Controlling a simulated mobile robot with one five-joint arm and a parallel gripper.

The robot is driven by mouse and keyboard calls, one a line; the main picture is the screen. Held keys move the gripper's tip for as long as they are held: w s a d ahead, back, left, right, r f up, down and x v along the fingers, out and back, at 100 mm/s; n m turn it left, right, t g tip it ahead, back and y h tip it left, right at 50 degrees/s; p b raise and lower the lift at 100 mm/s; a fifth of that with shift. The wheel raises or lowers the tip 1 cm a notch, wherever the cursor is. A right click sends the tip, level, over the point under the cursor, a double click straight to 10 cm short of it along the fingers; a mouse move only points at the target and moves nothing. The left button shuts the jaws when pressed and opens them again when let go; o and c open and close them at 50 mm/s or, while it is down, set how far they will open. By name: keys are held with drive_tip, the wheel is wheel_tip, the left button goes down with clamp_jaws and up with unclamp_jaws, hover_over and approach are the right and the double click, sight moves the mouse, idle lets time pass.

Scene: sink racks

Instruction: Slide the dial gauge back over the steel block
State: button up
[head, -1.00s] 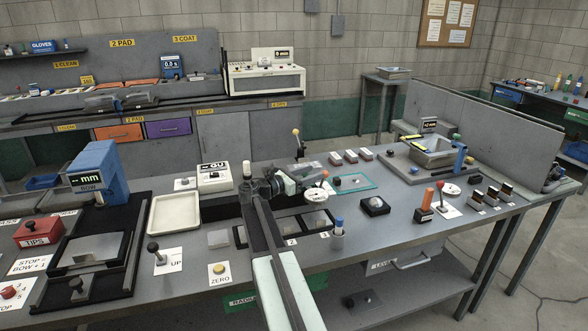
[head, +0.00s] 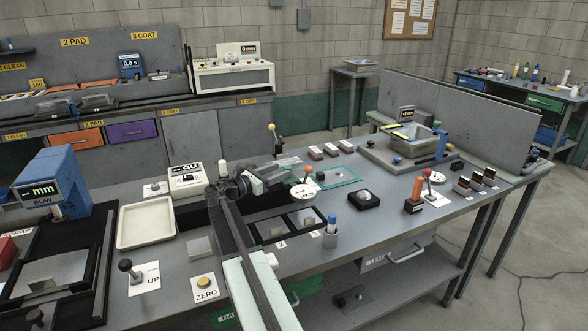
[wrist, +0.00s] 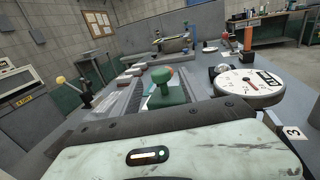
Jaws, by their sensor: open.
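A round white dial gauge (head: 303,191) lies on the bench just right of my gripper. In the wrist view its face (wrist: 248,82), with a red needle and a dark window, is at right. My gripper (head: 283,166) is open, low over the bench and pointing away. The knob is not clear in the head view. A pale grey square block (head: 200,247) lies left of my arm; I cannot tell whether it is the steel block.
A black block with a shiny dome (head: 364,199) and an orange-handled tool (head: 417,190) stand right. A cream tray (head: 146,225) is left. A teal-edged mat (head: 345,176) lies beyond.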

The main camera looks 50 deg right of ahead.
sight(291, 166)
drive_tip(key=d, duration=0.5)
drive_tip(key=s+d, duration=0.1)
drive_tip(key=d, duration=0.1)
drive_tip(key=shift+d, duration=0.4)
clamp_jaws()
drive_tip(key=shift+w, duration=0.1)
drive_tip(key=shift+w+r, duration=0.1)
idle(0.7)
drive_tip(key=shift+a, duration=0.1)
